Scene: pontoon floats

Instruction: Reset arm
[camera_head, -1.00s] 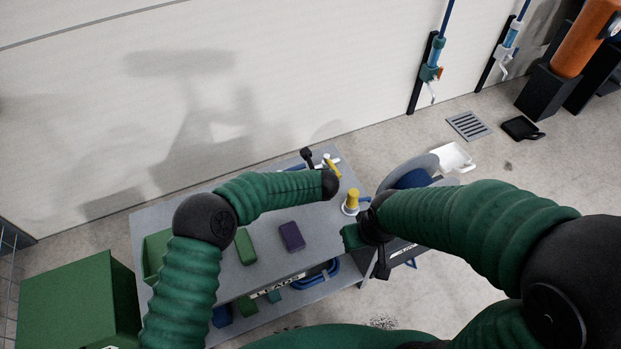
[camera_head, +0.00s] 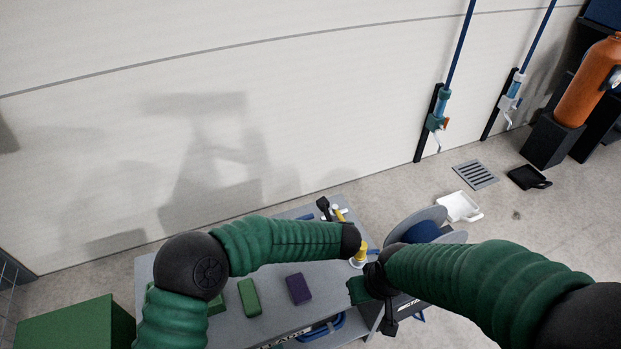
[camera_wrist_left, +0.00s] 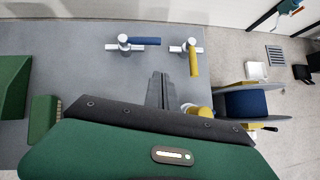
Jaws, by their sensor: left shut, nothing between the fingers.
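My left gripper (camera_wrist_left: 160,88) is in the left wrist view, its dark fingers together and empty over the grey table (camera_wrist_left: 75,75). A valve with a blue handle (camera_wrist_left: 141,41) lies ahead of it to the left, and one with a yellow handle (camera_wrist_left: 194,62) lies ahead to the right; the fingers appear apart from both. In the head view, my left forearm reaches over the table from the left and its wrist mostly hides the gripper. My right gripper (camera_head: 374,298) hangs at the table's right end; its fingers cannot be made out clearly.
A green block (camera_head: 249,298) and a purple block (camera_head: 299,289) lie on the table. A yellow-topped fitting (camera_head: 361,250) stands near my left wrist. A reel with a blue core (camera_head: 422,232) is at the right end. A white tray (camera_head: 459,206) lies on open floor; the wall is behind.

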